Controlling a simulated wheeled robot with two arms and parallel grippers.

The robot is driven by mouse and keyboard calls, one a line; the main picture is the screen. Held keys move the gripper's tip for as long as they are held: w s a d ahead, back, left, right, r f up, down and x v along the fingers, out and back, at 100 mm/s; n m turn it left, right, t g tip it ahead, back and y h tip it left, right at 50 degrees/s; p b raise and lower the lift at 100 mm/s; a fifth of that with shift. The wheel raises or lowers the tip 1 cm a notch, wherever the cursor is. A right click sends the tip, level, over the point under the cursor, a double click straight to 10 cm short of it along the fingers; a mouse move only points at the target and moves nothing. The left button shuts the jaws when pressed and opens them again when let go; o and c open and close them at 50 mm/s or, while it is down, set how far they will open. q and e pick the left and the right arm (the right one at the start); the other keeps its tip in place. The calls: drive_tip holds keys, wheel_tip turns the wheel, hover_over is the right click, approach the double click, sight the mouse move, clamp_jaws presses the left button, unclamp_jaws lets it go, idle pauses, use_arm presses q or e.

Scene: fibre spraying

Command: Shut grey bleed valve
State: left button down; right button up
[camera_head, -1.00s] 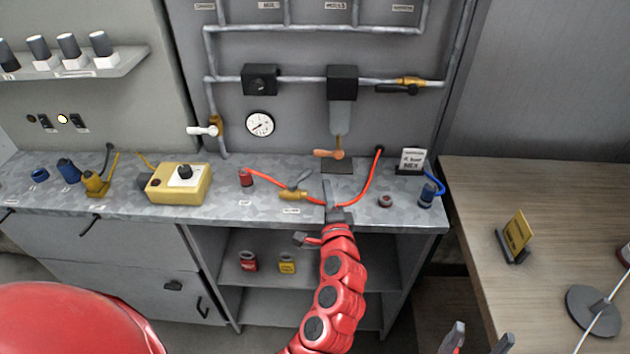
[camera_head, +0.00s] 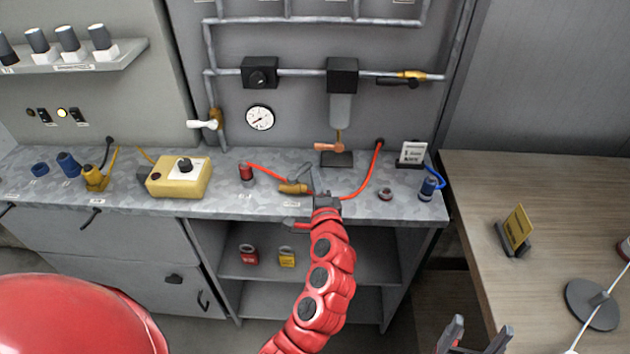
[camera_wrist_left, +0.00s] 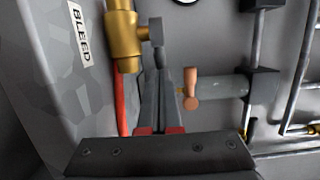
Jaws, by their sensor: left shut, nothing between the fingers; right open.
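The bleed valve has a brass body (camera_head: 292,188) on the red hose lying on the bench. In the left wrist view its brass body (camera_wrist_left: 122,42) and grey lever (camera_wrist_left: 156,32) show beside a BLEED label (camera_wrist_left: 80,35). My left gripper (camera_head: 315,188) is shut and empty, just right of the brass body. In the left wrist view its fingertips (camera_wrist_left: 160,78) are at the lever's end; I cannot tell whether they touch. My right gripper (camera_head: 474,338) is open and empty at the bottom edge, away from the bench.
The red hose (camera_head: 365,180) loops behind my left gripper. A filter with an orange-handled drain (camera_head: 328,147) hangs behind it.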

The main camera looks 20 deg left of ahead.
use_arm(q)
drive_tip(key=shift+w+n+g+y+b, duration=0.25)
drive_tip(key=shift+n+g+y+b, duration=0.2)
drive_tip(key=shift+b, duration=0.5)
drive_tip(key=y+b, duration=0.1)
drive_tip(key=n+g+y+b, duration=0.1)
drive_tip(key=w+n+g+y+b, duration=0.1)
drive_tip(key=b, duration=0.1)
drive_tip(key=shift+a+f, duration=0.2)
drive_tip(key=shift+a, duration=0.1)
drive_tip(key=shift+w+a+r+n+g+y+b, duration=0.1)
drive_tip(key=shift+w+a+n+g+y+b, duration=0.15)
drive_tip(key=shift+n+g+y+b, duration=0.45)
drive_tip(key=shift+a+n+g+y, duration=0.1)
drive_tip(key=shift+n+g+y, duration=0.25)
drive_tip(key=shift+n+g, duration=0.15)
drive_tip(key=shift+w+a+r, duration=0.15)
drive_tip(key=shift+a, duration=0.2)
drive_tip(key=shift+w, duration=0.1)
